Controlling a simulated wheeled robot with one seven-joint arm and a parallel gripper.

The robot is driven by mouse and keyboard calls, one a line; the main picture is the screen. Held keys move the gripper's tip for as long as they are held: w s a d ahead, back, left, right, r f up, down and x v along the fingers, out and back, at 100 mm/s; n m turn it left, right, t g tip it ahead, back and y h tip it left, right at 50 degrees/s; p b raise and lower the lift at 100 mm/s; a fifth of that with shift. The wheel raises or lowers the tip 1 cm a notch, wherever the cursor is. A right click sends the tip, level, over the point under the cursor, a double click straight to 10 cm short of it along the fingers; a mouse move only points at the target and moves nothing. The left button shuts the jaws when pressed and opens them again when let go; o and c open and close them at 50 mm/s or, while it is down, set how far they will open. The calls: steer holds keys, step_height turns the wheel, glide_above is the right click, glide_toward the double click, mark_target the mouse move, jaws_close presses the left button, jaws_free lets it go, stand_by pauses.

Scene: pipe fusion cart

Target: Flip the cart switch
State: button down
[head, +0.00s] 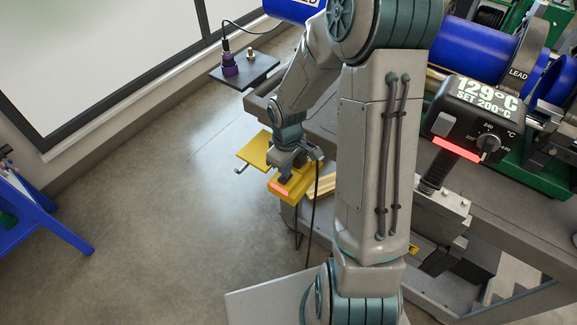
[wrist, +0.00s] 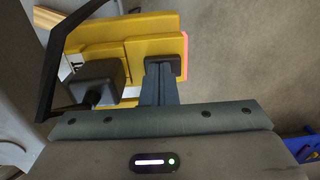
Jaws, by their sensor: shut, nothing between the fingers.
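The yellow switch box (head: 296,188) sits at the left end of the cart, with a glowing red strip (head: 280,188) on its near edge. My gripper (head: 286,176) is shut and empty, reaching down over this box. In the wrist view my closed fingers (wrist: 159,84) point at the yellow box (wrist: 108,48), close to a small dark block (wrist: 178,64) near its red-lit edge. I cannot tell whether they touch. A larger dark block (wrist: 96,80) shows left of my fingers. Which dark part is the switch, and its position, is unclear.
A heater controller (head: 478,120) on the cart reads 129°C, set 200°C, with a red strip and a knob. A dark plate with a purple connector (head: 230,66) stands beyond the box. Blue pipes (head: 478,62) lie at right. The floor at left is clear; a blue stand (head: 30,215) is at the left edge.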

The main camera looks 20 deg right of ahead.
steer(key=shift+s+a+r, duration=0.15)
steer(key=shift+s+a, duration=0.05)
steer(key=shift+s, duration=0.05)
steer(key=shift+r+p, duration=0.6)
steer(key=shift+r, duration=0.05)
step_height(320, 180, up, 13)
steer(key=p, duration=0.2)
steer(key=shift+d+f+p, duration=0.15)
steer(key=shift+d+p, duration=0.05)
steer(key=shift+p, duration=0.15)
steer(key=shift+w+a+f, duration=0.1)
steer(key=shift+a+f, duration=0.05)
steer(key=shift+a, duration=0.1)
stand_by(0.4)
stand_by(0.4)
